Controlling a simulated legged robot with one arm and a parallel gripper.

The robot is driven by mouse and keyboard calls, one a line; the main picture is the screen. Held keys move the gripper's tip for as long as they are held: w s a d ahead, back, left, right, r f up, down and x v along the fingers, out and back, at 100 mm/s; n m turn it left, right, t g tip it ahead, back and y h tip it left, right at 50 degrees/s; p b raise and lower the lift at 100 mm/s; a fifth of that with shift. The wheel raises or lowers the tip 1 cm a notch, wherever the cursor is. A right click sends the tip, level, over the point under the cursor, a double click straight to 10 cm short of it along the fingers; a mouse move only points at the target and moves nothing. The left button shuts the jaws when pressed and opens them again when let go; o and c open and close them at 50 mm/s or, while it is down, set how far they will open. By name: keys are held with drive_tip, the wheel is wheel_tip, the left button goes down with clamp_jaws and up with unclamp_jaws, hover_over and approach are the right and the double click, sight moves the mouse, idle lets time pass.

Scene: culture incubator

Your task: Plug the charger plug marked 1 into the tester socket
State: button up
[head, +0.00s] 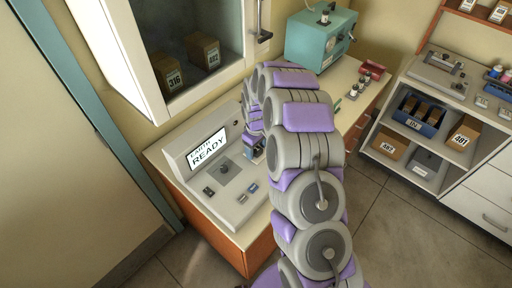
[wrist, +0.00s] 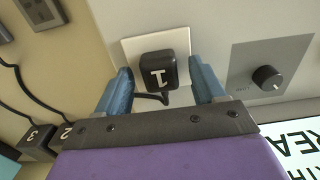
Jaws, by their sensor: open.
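The black charger plug marked 1 (wrist: 160,72) shows in the wrist view, its white number facing the camera and its cord bending away below. It is over a pale square plate (wrist: 130,50); I cannot tell whether it is seated in it. My gripper (wrist: 163,88) is open, with a blue finger on each side of the plug; contact is unclear. In the head view my gripper (head: 254,150) is low over the back right of the tester (head: 185,155), whose screen reads READY. My arm hides part of that area. I cannot make out the socket itself.
Black plugs marked 2 (wrist: 66,132) and 3 (wrist: 37,140) with cords are at the left of the wrist view. A grey panel with a black knob (wrist: 267,78) is close on the right. A teal machine (head: 318,38) stands farther back on the bench.

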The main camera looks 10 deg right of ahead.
wheel_tip(320, 180, up, 17)
drive_tip(key=p, duration=0.1)
drive_tip(key=shift+r, duration=0.15)
idle(0.4)
drive_tip(key=shift+a, duration=0.1)
idle(0.4)
